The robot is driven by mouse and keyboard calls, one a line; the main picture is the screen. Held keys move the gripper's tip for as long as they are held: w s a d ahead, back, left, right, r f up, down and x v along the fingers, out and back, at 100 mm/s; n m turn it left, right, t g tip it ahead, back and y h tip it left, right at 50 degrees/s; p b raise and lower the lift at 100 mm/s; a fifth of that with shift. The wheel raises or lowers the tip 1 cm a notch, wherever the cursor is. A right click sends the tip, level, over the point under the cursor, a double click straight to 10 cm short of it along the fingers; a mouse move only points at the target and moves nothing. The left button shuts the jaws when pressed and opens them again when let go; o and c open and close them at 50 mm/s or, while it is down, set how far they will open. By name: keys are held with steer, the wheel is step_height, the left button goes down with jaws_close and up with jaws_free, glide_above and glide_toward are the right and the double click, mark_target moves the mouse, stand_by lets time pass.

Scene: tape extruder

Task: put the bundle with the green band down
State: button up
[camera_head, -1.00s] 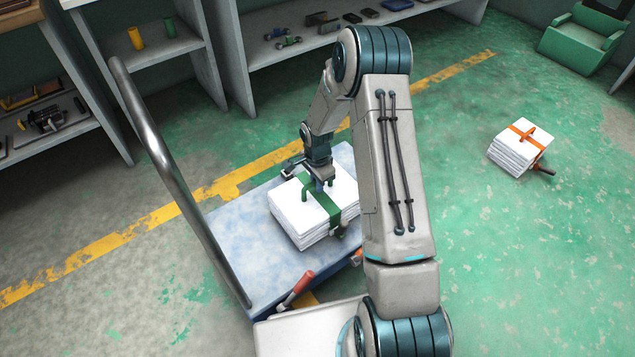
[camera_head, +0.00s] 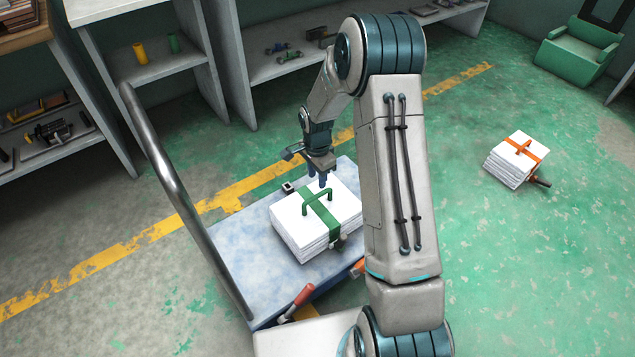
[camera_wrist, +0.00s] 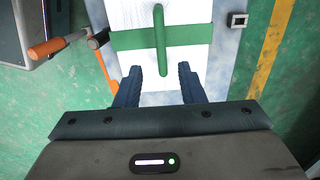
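The bundle with the green band (camera_head: 292,226) is a stack of white sheets lying flat on the blue-grey bed of a cart (camera_head: 240,237). Its green band (camera_head: 331,221) has a raised green handle across the top. The bundle also shows in the wrist view (camera_wrist: 190,65), with its handle (camera_wrist: 159,40) ahead of the fingers. My gripper (camera_head: 323,182) is above and just behind the bundle, apart from the handle. In the wrist view my gripper (camera_wrist: 158,84) has its two blue fingers spread with nothing between them.
The cart's metal push bar (camera_head: 178,190) rises at the left. A red-handled tool (camera_head: 297,302) lies at the cart's near edge. A bundle with an orange band (camera_head: 507,168) is on the floor at the right. Shelves (camera_head: 290,62) line the back. The green floor right of my arm is mostly clear.

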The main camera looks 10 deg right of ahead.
steer(key=s+r+n, duration=0.6)
steer(key=s+r, duration=0.3)
steer(key=r, duration=0.6)
steer(key=s+r+n, duration=0.3)
steer(key=s+n, duration=0.1)
steer(key=s, duration=0.4)
steer(key=s+r+n+t, duration=0.1)
steer(key=s+r+n, duration=0.2)
steer(key=s, duration=0.6)
steer(key=shift+s+a+r+n, duration=0.25)
steer(key=shift+r+n, duration=0.15)
steer(key=shift+r, duration=0.3)
